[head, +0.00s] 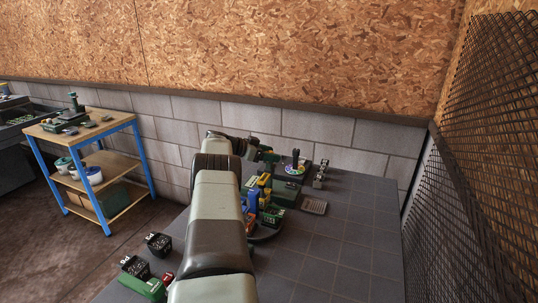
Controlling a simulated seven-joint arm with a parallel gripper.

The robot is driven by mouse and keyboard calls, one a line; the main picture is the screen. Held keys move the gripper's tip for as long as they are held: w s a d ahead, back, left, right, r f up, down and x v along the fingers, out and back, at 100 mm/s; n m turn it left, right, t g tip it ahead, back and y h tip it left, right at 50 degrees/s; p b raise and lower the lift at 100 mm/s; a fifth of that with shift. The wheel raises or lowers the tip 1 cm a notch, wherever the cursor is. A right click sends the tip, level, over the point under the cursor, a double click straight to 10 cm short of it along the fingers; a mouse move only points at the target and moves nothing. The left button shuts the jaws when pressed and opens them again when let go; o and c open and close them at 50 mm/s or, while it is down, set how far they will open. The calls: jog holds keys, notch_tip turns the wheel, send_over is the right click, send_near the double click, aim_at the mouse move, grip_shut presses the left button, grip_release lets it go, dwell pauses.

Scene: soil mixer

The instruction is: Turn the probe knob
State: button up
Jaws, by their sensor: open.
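A small green device (287,172) stands toward the far end of the dark tiled table. On it is a pale disc with coloured marks, and an upright black knob-like piece (295,157) rises from the disc. I cannot tell for sure that this is the probe knob. My gripper (266,153) is at the far end of my arm, just left of the green device. It is open and looks empty. It is small in the picture, and its fingertips are partly lost against the objects behind. My arm hides part of the table's middle.
Yellow, blue and green parts (262,200) crowd beside my arm. Black bins (158,244) are at the left front. The table's right side is clear, beside a mesh wall (495,140).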

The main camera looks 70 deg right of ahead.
jog(key=v, duration=1)
jog(key=shift+w+a+r, duration=0.15)
jog(key=shift+w+a, duration=0.05)
jog(key=shift+w, duration=0.05)
